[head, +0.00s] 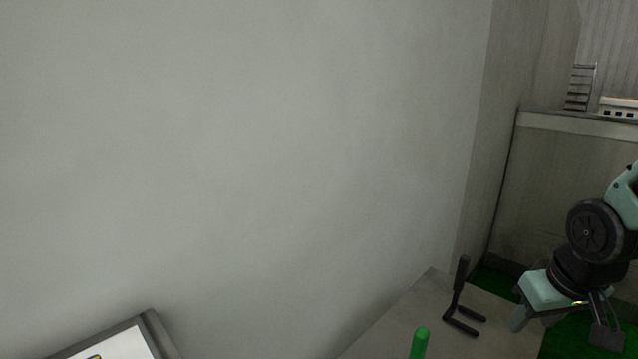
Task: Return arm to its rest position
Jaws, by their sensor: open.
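My arm, pale teal with black joints, enters at the right edge of the head view. My gripper (563,322) hangs at its end in the lower right corner, above a green floor patch. It is open, and I see nothing between its fingers. One finger is near the bottom edge of the picture. My gripper appears apart from the things around it. The rest of my arm is cut off by the right edge.
A black bent handle (460,295) with prongs stands left of my gripper on a grey surface (395,325). A green rod (419,343) rises at the bottom edge. A large grey wall (250,150) fills the left and middle. A dark-framed panel (150,330) shows lower left.

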